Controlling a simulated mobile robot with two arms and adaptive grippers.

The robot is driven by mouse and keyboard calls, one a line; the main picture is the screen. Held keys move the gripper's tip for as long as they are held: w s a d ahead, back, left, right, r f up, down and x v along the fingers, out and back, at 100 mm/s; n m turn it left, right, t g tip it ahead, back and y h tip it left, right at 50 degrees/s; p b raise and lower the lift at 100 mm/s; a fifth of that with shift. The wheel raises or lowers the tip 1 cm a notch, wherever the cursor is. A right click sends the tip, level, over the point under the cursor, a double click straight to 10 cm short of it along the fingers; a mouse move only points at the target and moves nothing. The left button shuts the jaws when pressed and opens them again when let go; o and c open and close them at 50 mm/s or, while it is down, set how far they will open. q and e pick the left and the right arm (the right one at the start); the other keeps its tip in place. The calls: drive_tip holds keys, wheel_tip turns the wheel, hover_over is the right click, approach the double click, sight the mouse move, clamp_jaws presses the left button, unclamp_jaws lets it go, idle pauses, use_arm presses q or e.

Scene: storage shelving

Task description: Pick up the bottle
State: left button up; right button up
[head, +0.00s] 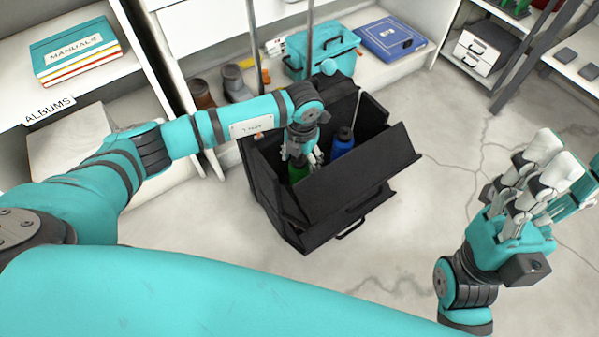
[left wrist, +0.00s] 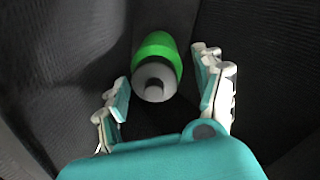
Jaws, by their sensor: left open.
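A green bottle (head: 297,174) with a grey cap stands in a black open box (head: 340,197); most of it is hidden by my left gripper and the box wall in the head view. In the left wrist view the green bottle (left wrist: 158,50) shows cap towards the camera, just beyond the fingertips. My left gripper (head: 303,152) reaches down into the box, open; its fingers (left wrist: 163,88) are to either side of the line to the bottle, apart from it. A blue bottle (head: 343,143) stands right of it in the box. My right gripper (head: 537,180) is empty, fingers raised and parted.
The black box has raised flaps and a handle (head: 350,229) in front. Boots (head: 236,83) stand at left. The floor (head: 440,200) right of the box is clear.

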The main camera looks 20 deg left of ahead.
use_arm(q)
wheel_tip(320, 180, down, 4)
drive_tip(key=shift+w+a+f+b, duration=0.1)
drive_tip(key=shift+a+b, duration=0.05)
drive_tip(key=shift+b, duration=1)
drive_tip(key=shift+f, duration=0.35)
drive_tip(key=c, duration=1.2)
